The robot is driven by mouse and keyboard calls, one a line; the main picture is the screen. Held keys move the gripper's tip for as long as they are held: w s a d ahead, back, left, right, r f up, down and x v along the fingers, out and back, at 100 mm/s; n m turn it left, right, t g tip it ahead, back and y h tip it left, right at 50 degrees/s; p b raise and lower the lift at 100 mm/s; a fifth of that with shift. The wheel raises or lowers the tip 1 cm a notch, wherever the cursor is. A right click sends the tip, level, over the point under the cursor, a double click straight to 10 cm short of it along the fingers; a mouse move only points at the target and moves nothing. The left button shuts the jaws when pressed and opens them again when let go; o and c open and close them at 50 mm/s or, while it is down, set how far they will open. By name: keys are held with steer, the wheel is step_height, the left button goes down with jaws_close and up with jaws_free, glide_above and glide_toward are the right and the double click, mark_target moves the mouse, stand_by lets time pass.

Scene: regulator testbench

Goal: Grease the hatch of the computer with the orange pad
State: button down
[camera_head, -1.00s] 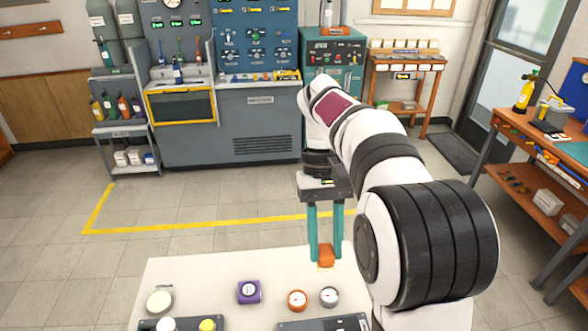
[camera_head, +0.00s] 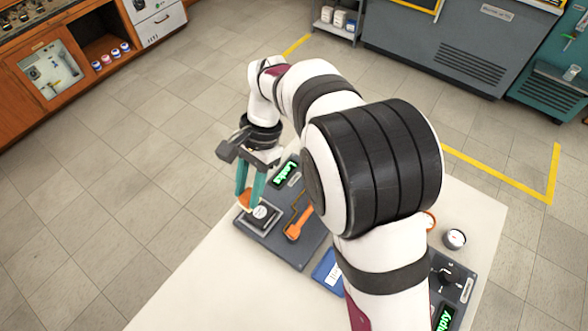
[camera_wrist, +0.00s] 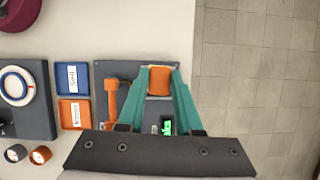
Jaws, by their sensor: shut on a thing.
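My gripper (camera_head: 248,203) is shut on the orange pad (camera_head: 244,199), held between its two teal fingers. The pad also shows in the wrist view (camera_wrist: 159,81), between the fingertips (camera_wrist: 160,74). Below the fingers is a dark grey panel (camera_head: 286,246) with a lit green display (camera_head: 286,173) and an orange handle (camera_head: 299,222). The pad is at the panel's left end, beside a dark square block with a pale round mark (camera_head: 262,215). I cannot tell if it touches the block. Which part is the computer's hatch is not clear; the fingers partly cover that end.
A blue tile (camera_head: 327,271) lies beside the panel on the pale table. A second dark panel with a black knob (camera_head: 446,277) and a grey gauge (camera_head: 455,239) are to the right. My arm hides the table's middle. The table's near left part (camera_head: 205,285) is clear.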

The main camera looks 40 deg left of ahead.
steer(key=shift+f, duration=3.15)
steer(key=shift+w+f, duration=0.15)
steer(key=shift+f, duration=0.65)
steer(key=shift+w+r, duration=0.1)
steer(key=shift+w, duration=1.8)
steer(key=s, duration=0.4)
steer(key=shift+s+r, duration=0.1)
steer(key=shift+r, duration=3.8)
